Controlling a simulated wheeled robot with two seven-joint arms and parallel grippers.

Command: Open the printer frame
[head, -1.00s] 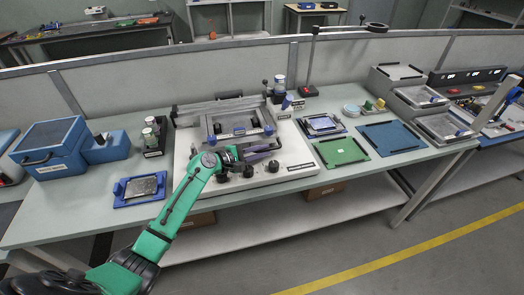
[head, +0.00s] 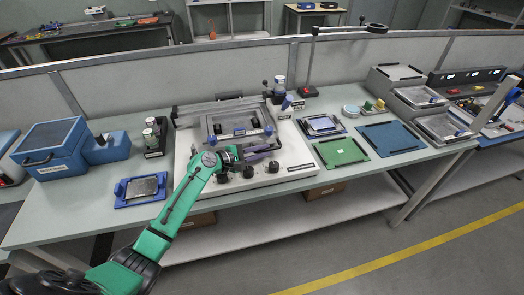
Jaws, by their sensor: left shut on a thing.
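The printer (head: 182,160) is a white-based machine in the middle of the bench. Its grey rectangular frame (head: 206,124) has blue knobs at the front corners and looks slightly tilted. Black knobs line the front of the base. My left gripper (head: 270,146) reaches in from the lower left along the green arm and is at the front edge of the frame, shut on it. The wrist and fingers hide part of the front edge, so the exact grip point is hard to see. My right gripper is not in view.
A blue case (head: 50,150) and a small blue tray (head: 140,190) stand to the left. A green board (head: 340,151) and a blue board (head: 392,138) lie to the right. A grey partition (head: 120,88) runs behind the bench.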

